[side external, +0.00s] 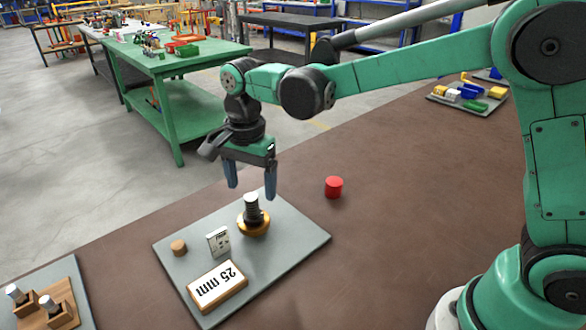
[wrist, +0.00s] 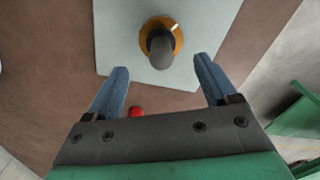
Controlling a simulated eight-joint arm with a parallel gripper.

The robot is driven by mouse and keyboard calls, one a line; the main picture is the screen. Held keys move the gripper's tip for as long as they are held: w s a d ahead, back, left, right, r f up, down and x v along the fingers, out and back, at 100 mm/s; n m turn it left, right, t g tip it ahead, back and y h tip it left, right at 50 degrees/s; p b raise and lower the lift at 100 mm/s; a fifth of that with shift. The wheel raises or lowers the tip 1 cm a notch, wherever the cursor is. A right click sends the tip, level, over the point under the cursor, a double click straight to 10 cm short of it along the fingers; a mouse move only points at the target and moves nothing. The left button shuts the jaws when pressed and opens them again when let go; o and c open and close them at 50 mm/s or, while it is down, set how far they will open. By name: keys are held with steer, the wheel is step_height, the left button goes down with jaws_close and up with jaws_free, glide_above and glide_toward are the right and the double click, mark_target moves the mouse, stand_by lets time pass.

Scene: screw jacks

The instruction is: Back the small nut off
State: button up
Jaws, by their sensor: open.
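A screw jack stands upright on a grey plate (side external: 290,250). It has a brass-coloured round nut (side external: 253,226) low around a dark threaded screw (side external: 252,209) with a pale top. In the wrist view the brass nut (wrist: 177,38) shows around the screw's dark top (wrist: 160,50), with a pale mark on the nut's upper right. My gripper (side external: 251,192) is open and empty above the jack, pointing down. In the wrist view its two blue fingertips (wrist: 160,68) are wide apart, with the jack between and just beyond them. Nothing touches the jack.
On the plate are a "25 mm" block (side external: 217,286), a small white printed block (side external: 218,241) and a wooden cylinder (side external: 178,247). A red cylinder (side external: 334,187) stands off the plate at right. A wooden fixture (side external: 50,307) sits front left.

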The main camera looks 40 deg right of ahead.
mark_target(251, 196)
steer(key=shift+a+f, duration=0.1)
steer(key=shift+f, duration=2.8)
jaws_close()
